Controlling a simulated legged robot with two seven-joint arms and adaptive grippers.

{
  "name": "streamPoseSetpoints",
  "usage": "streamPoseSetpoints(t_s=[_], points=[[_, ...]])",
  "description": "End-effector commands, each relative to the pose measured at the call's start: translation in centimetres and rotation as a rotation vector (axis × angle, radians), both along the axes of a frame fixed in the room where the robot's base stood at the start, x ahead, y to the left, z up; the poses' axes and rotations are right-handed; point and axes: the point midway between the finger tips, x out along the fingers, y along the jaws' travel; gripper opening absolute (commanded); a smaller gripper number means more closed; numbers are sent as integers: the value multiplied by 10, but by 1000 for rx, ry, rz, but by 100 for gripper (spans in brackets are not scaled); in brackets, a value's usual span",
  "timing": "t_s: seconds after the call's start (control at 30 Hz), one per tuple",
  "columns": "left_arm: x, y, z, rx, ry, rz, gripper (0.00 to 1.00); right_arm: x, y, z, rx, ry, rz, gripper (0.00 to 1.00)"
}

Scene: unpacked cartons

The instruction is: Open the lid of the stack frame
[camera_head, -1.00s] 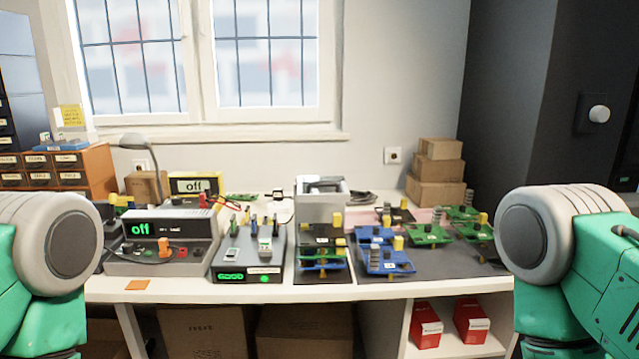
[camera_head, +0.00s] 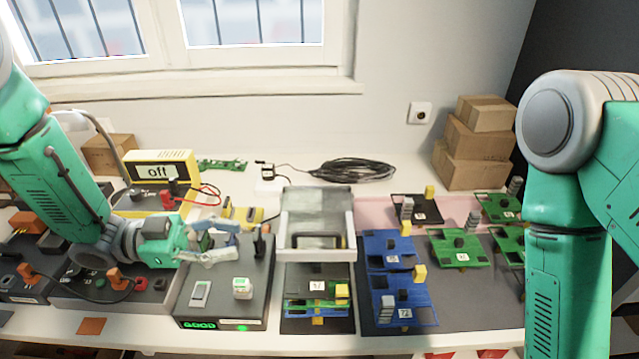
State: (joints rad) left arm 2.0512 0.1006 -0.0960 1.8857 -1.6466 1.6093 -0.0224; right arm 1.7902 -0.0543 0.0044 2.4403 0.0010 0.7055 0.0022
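The stack frame (camera_head: 346,225) is a pale grey, box-like frame at the middle of the table. Its lid (camera_head: 316,205) shows as a grey panel on top, with a dark handle-like bar near the front edge. I cannot tell clearly whether the lid is shut. Stacked circuit boards (camera_head: 305,284), blue and green, sit at its front on a dark mat. My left gripper (camera_head: 238,243) is to the left of the frame, above the grey test device, with its fingers spread apart and empty. It does not touch the frame. My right arm hangs at the right, and its gripper is out of view.
The grey test device (camera_head: 190,308) reads GOOD. Blue boards (camera_head: 385,250) and green boards (camera_head: 460,249) lie right of the frame. A black cable (camera_head: 352,170) lies behind the frame, and cartons (camera_head: 475,150) are stacked at the back right.

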Motion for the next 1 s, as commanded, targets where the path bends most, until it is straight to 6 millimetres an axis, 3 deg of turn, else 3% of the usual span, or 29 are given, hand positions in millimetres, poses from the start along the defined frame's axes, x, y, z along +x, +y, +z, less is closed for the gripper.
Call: streamPoseSetpoints(t_s=[0.07, 0.23, 0.7, 1.0], points=[[-3, 2, 10, -11, -16, -38, 30, -1, 0, 4, 0, 2, 0, 40], [-3, -10, 11, -14, -21, -58, 30, -1, 0, 5, 0, 3, 0, 40], [-2, -104, 10, -14, -18, -57, 30, -1, 0, 16, 0, 2, 0, 40], [-2, -134, 9, -14, -18, -53, 30, 0, 0, 19, 0, 2, 0, 40]])
